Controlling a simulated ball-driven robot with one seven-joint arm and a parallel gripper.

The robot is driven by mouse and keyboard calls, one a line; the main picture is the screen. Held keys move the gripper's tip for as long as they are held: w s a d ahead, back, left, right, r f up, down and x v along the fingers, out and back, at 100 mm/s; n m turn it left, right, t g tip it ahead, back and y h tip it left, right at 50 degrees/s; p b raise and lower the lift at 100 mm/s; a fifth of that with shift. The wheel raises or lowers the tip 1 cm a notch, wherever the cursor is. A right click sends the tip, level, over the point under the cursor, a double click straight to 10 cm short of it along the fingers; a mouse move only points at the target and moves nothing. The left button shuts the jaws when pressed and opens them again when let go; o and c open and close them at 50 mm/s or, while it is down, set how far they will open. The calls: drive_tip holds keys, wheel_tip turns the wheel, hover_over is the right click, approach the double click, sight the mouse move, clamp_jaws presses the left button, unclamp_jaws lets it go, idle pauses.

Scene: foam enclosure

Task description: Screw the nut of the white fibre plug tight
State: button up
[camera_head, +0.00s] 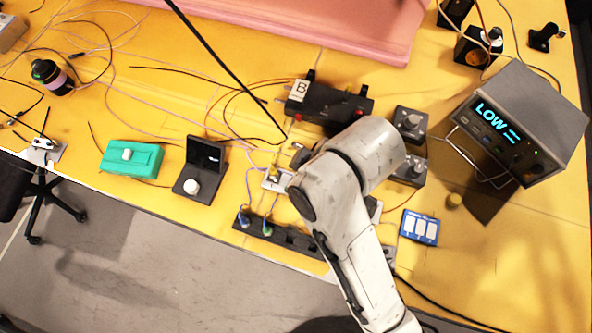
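My arm reaches up from the bottom edge over the middle of the yellow table, and its pale links hide what lies beneath them. A small dark and grey piece (301,154) shows just left of my arm; it may be part of my gripper, but its fingers and opening cannot be made out. Just below it is a small pale mount (277,179) with a yellow cable running into it from above. The white fibre plug and its nut cannot be told apart for certain; they may be at this mount or hidden by my arm.
A black box marked B (325,103) stands behind. A grey instrument reading LOW (520,125) is at right. A black strip with coloured plugs (285,235) lies at the front edge. A green box (132,157) and a black device (203,170) stand left. Thin cables cross the table.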

clamp_jaws()
drive_tip(key=shift+s+r+m+p, duration=0.15)
drive_tip(key=shift+m+p, duration=0.25)
drive_tip(key=shift+p, duration=0.3)
drive_tip(key=shift+f+m+t, duration=0.2)
drive_tip(key=shift+m+t, duration=0.1)
unclamp_jaws()
drive_tip(key=shift+r+p, duration=0.15)
drive_tip(key=shift+p, duration=0.15)
